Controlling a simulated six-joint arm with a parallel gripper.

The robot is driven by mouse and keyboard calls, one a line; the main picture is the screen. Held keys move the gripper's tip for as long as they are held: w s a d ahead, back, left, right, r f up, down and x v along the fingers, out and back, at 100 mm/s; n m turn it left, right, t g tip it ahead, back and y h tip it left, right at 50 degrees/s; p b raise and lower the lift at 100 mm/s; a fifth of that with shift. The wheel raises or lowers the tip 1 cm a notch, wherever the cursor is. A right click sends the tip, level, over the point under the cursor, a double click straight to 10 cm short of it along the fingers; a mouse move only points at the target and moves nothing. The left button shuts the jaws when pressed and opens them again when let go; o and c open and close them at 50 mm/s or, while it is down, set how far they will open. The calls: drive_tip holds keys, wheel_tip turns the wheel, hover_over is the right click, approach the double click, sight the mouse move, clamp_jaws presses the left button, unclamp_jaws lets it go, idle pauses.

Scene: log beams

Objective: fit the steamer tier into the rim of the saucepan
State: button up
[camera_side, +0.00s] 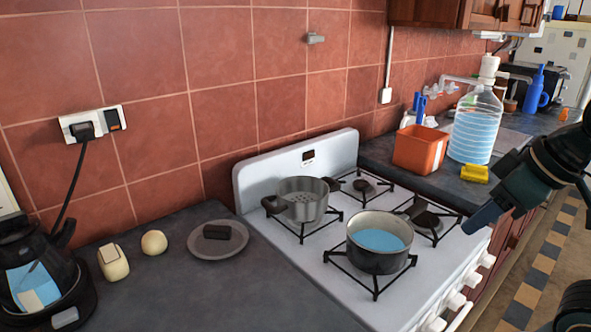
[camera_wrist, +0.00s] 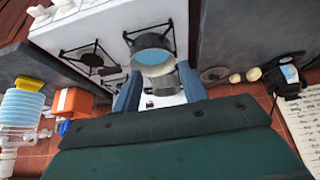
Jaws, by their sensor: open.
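The steamer tier (camera_side: 305,211), a grey metal pot with a perforated bottom and dark handles, stands upright on the back-left burner. The saucepan (camera_side: 378,262), grey with light blue water inside, stands on the front-left burner with its dark handle toward the back right. The two are apart. My gripper (camera_side: 487,214) is in the air at the right, above the stove's front edge, away from both. In the wrist view my gripper (camera_wrist: 158,72) has its two blue fingers spread with nothing held; the saucepan (camera_wrist: 153,42) and steamer tier (camera_wrist: 164,82) show beyond and between them.
The white stove (camera_side: 345,153) has black grates around both pots. An orange container (camera_side: 420,149), a yellow sponge (camera_side: 474,173) and a large water bottle (camera_side: 473,130) stand on the right counter. A plate (camera_side: 200,247) and a kettle (camera_side: 38,270) are on the left counter.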

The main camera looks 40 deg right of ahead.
drive_tip(key=shift+c, duration=0.4)
drive_tip(key=shift+c, duration=0.9)
drive_tip(key=shift+w, duration=0.1)
